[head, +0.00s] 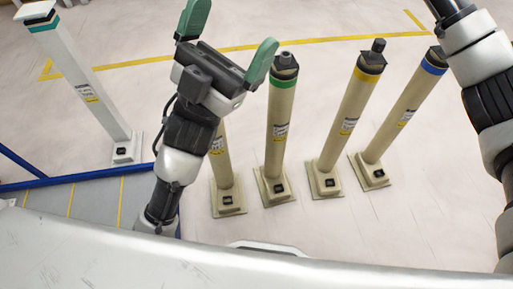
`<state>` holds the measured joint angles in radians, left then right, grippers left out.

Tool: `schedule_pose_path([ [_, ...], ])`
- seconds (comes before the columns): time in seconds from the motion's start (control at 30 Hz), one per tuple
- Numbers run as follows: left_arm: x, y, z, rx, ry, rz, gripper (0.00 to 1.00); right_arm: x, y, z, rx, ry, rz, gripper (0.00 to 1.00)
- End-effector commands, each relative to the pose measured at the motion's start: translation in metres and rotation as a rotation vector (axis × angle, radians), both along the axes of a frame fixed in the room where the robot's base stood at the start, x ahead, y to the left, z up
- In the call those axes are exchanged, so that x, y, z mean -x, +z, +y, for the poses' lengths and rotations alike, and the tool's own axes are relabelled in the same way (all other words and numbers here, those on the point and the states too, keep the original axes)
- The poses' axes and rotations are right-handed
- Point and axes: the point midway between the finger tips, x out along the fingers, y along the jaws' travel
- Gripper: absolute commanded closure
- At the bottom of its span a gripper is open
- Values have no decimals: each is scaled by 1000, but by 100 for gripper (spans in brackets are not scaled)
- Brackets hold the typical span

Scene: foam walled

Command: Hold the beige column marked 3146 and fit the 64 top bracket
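Several beige columns stand on square bases on the floor: one with a green band (280,125), one with a yellow band (347,120), one with a blue band (405,115), and one partly hidden behind my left arm (222,165). Their labels are too small to read, so I cannot tell which is 3146. Dark caps sit on the green-banded and yellow-banded tops; I cannot tell whether any is the 64 top bracket. My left gripper (230,40) is open and empty, its green-tipped fingers wide apart, left of the green-banded column's top. My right gripper is out of view.
A paler column (85,90) with a teal band and white top plate stands at the left. Blue rails (70,179) border a grey striped area at lower left. Yellow lines mark the floor (140,65). Open floor lies behind the columns.

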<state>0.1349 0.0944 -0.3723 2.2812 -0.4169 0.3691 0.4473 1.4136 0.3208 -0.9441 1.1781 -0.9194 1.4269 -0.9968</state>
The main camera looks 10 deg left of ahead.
Motion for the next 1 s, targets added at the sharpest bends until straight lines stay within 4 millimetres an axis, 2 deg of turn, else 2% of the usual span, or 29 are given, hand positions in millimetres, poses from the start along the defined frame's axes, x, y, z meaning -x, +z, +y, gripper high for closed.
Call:
schedule_pose_path([
  [0.03, -17, -25, -11, -51, -5, 100, 3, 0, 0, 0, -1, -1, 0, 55],
  [0.1, -37, -60, -23, -109, -13, 236, 3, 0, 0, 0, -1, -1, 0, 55],
  [0.17, -51, -93, -31, -152, -12, 352, 3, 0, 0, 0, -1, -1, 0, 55],
  [0.3, -74, -173, -42, -224, 14, 611, 3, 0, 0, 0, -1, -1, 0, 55],
  [0.5, -81, -285, -39, -272, 101, 912, 3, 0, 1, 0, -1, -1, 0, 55],
  [0.6, -76, -327, -33, -277, 145, 1006, 3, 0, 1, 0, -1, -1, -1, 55],
  [0.7, -69, -356, -27, -277, 179, 1063, 3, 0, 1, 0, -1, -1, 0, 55],
  [0.8, -64, -373, -24, -274, 198, 1090, 3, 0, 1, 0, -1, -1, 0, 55],
  [0.9, -65, -379, -24, -272, 205, 1100, 3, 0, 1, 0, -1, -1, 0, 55],
  [1.0, -73, -380, -27, -269, 207, 1100, 3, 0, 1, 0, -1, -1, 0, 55],
])
